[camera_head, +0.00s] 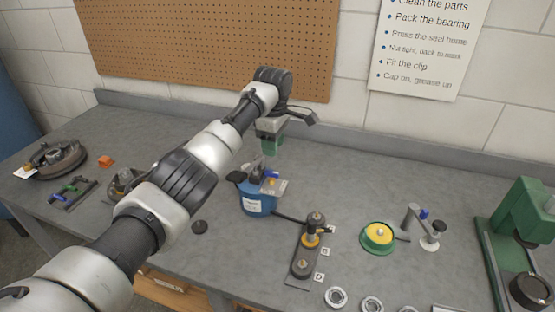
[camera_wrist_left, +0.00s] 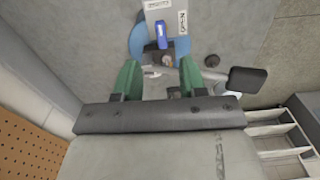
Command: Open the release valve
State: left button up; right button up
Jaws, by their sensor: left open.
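A blue round-bodied unit (camera_head: 257,203) with a pale label stands on the bench, a grey metal plate and small fittings on its top. A small blue lever (camera_head: 271,182) sits on that top; it also shows in the left wrist view (camera_wrist_left: 161,35). My left gripper (camera_head: 269,146), with green fingers, is above and behind the unit. In the left wrist view the open fingers (camera_wrist_left: 159,78) point at the unit's top, with small metal fittings (camera_wrist_left: 167,60) just beyond the gap. Nothing is between them.
A black lever pad (camera_wrist_left: 247,80) sticks out close beside one finger. A yellow-green round part (camera_head: 378,236), metal rings (camera_head: 336,297) and a green press (camera_head: 530,225) are to the right.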

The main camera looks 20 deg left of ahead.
aim_at(272, 172)
pick_arm(q)
jog(key=shift+s+a+f+n+p, duration=0.15)
jog(key=shift+f+p, duration=0.15)
jog(key=shift+f, duration=0.25)
jog(key=shift+s+a+f+n+p, duration=0.15)
jog(key=shift+f+p, duration=0.1)
jog(key=shift+f, duration=0.3)
jog(key=f, duration=0.6)
jog(key=shift+w+f, duration=0.2)
jog(key=shift+f, duration=0.1)
pick_arm(e)
jog(key=shift+s+a+r, duration=0.1)
jog(key=shift+s+r, duration=0.2)
jog(key=shift+r, duration=0.4)
pick_arm(q)
grip_shut()
pick_arm(e)
jog(key=shift+s, duration=0.3)
